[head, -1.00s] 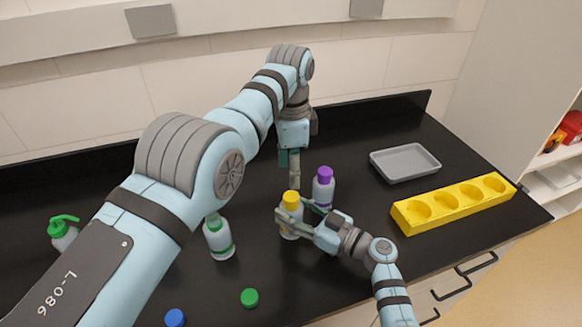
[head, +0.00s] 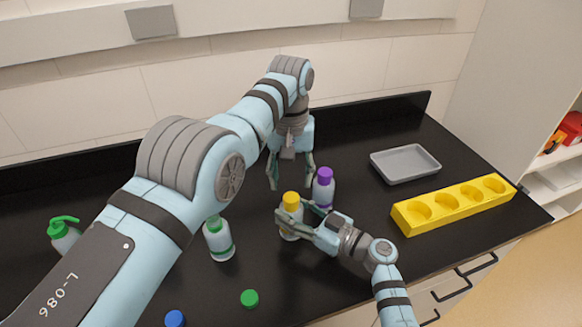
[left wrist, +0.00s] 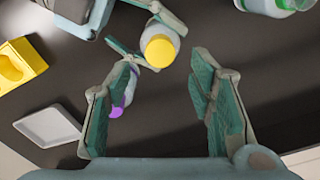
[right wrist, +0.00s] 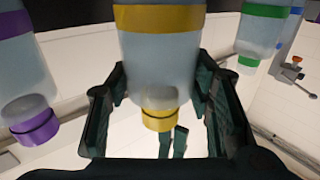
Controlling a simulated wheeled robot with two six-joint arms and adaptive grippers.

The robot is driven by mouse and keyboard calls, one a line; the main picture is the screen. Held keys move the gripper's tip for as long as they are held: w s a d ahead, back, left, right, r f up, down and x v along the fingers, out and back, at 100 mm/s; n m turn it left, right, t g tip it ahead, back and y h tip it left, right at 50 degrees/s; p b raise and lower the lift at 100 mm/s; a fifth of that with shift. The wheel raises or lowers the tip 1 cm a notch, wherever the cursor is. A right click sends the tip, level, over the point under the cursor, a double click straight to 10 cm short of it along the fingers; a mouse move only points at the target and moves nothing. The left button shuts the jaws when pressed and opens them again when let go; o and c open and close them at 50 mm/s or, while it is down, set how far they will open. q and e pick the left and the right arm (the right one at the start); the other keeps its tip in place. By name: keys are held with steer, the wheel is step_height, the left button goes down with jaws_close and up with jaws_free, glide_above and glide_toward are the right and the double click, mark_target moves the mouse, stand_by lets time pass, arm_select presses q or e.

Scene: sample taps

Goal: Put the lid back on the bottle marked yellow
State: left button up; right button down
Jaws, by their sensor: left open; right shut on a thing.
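The bottle marked yellow (head: 291,222) stands upright on the black bench, with the yellow lid (head: 291,200) on its top. In the right wrist view, the yellow lid (right wrist: 160,119) sits at the bottle's neck, below the yellow band (right wrist: 160,18). I cannot tell how tightly it is seated. My right gripper (head: 292,226) is shut on the bottle's body from the right. My left gripper (head: 291,178) is open and empty, above and behind the lid. In the left wrist view, the lid (left wrist: 160,51) shows beyond the spread fingers, apart from them.
A purple-lidded bottle (head: 323,192) stands close behind right. A green-banded bottle (head: 219,241) stands left. A green lid (head: 249,298) and blue lid (head: 175,318) lie in front. A grey tray (head: 405,163) and yellow rack (head: 408,229) with empty holes are at right.

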mark_target(291, 197)
arm_select(q)
step_height(291, 197, down, 6)
steer(key=shift+r, duration=0.1)
jaws_close()
steer(key=shift+o, duration=0.5)
jaws_free()
step_height(291, 197, up, 8)
steer(key=shift+f, duration=0.2)
arm_select(e)
steer(key=shift+f, duration=0.1)
